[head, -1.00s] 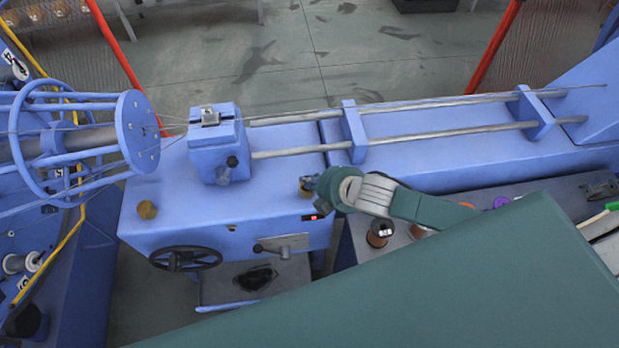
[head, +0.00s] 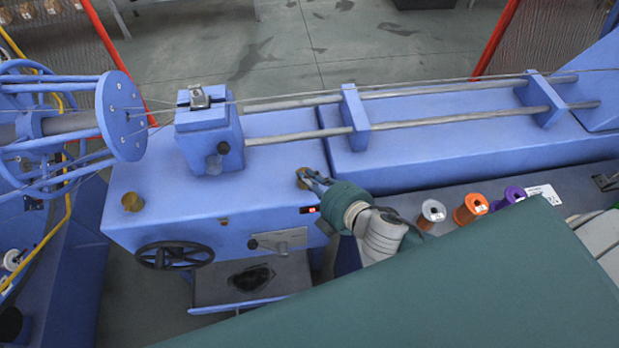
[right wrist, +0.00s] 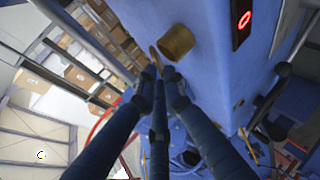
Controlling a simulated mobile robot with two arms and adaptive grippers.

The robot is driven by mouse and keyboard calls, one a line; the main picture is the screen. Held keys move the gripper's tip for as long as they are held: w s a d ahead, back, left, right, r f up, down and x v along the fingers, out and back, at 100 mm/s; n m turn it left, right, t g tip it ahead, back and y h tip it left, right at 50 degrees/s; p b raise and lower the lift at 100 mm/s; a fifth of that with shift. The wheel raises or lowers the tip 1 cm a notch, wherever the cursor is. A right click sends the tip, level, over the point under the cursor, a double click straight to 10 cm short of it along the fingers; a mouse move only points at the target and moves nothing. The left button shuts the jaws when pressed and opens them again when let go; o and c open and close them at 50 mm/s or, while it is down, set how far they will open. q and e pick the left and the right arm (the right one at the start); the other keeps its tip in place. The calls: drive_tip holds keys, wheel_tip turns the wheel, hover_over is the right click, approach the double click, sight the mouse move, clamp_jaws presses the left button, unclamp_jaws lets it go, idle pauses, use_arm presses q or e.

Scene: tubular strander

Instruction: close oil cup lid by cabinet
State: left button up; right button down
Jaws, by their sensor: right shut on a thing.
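A brass oil cup (head: 303,172) stands on the blue machine top, near its front right corner. In the right wrist view the cup (right wrist: 178,42) is a short brass cylinder, and its thin lid (right wrist: 155,55) shows nearly edge-on beside it, swung open. My right gripper (head: 315,181) is at this cup; in the wrist view its fingertips (right wrist: 159,73) are together at the lid's edge, shut on it. The fingers hide part of the lid. A second brass oil cup (head: 132,202) stands at the left of the machine top. My left gripper is not in view.
A red-lit display (head: 309,210) is on the front face below the cup. A handwheel (head: 174,256) is at the lower left. Wire spools (head: 470,208) stand on a ledge to the right. Rails (head: 420,128) run behind. The top between the two cups is clear.

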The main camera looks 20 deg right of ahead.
drive_tip(key=c, duration=1.8)
unclamp_jaws()
drive_tip(key=shift+c, duration=0.2)
drive_tip(key=v, duration=1.2)
